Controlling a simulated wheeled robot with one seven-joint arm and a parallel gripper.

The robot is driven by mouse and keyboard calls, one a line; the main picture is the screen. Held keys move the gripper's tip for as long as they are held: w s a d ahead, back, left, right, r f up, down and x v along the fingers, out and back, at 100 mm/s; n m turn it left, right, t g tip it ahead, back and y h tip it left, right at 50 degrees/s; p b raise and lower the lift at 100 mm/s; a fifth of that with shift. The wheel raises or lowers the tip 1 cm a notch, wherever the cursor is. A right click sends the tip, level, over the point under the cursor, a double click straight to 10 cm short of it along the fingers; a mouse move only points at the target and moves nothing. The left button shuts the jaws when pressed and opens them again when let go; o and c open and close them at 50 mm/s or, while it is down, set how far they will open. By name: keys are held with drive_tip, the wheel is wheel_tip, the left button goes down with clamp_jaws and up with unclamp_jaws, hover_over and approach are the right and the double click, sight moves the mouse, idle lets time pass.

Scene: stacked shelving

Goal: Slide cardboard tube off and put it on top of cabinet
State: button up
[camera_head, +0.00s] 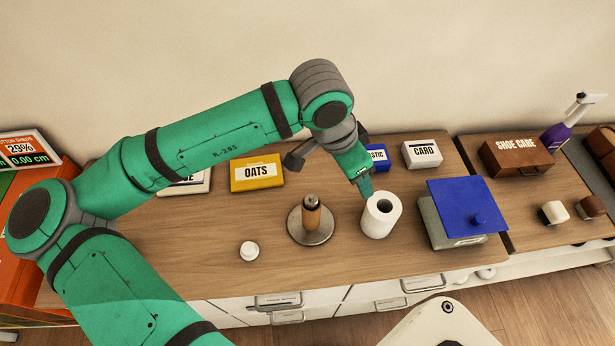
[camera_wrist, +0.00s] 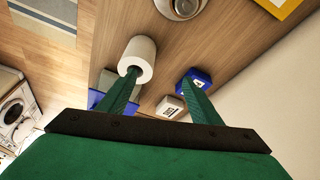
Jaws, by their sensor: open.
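The brown cardboard tube (camera_head: 312,214) stands upright around a post on a round metal holder (camera_head: 296,234), in the middle of the wooden cabinet top (camera_head: 200,240). Part of the holder's round base (camera_wrist: 178,14) shows at the top edge of the wrist view. A white paper roll (camera_head: 379,222) stands upright to the right of the holder. My gripper (camera_head: 366,188) is open, up and right of the tube, by the roll's upper left side. In the wrist view one finger of my gripper (camera_wrist: 160,76) overlaps the roll's hole; I cannot tell whether it is inside.
A blue lid (camera_head: 462,203) lies on a grey box right of the roll. A small white round object (camera_head: 249,251) sits left of the holder. The yellow OATS box (camera_head: 257,173) and white CARD box (camera_head: 422,154) stand behind.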

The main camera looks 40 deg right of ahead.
sight(311, 209)
drive_tip(key=w+a+y, duration=0.1)
drive_tip(key=a, duration=0.1)
drive_tip(key=w+a+y, duration=0.1)
drive_tip(key=a, duration=0.2)
drive_tip(key=w+a+t+y, duration=0.1)
drive_tip(key=a+y, duration=0.1)
drive_tip(key=a, duration=0.1)
drive_tip(key=shift+w+a+f+n, duration=0.15)
drive_tip(key=shift+w+f+n, duration=0.15)
drive_tip(key=shift+w+f, duration=0.05)
drive_tip(key=shift+a+f, duration=0.1)
drive_tip(key=shift+f, duration=0.1)
wheel_tip(311, 209, down, 10)
drive_tip(key=shift+f, duration=0.2)
drive_tip(key=shift+c, duration=0.7)
drive_tip(key=c, duration=1)
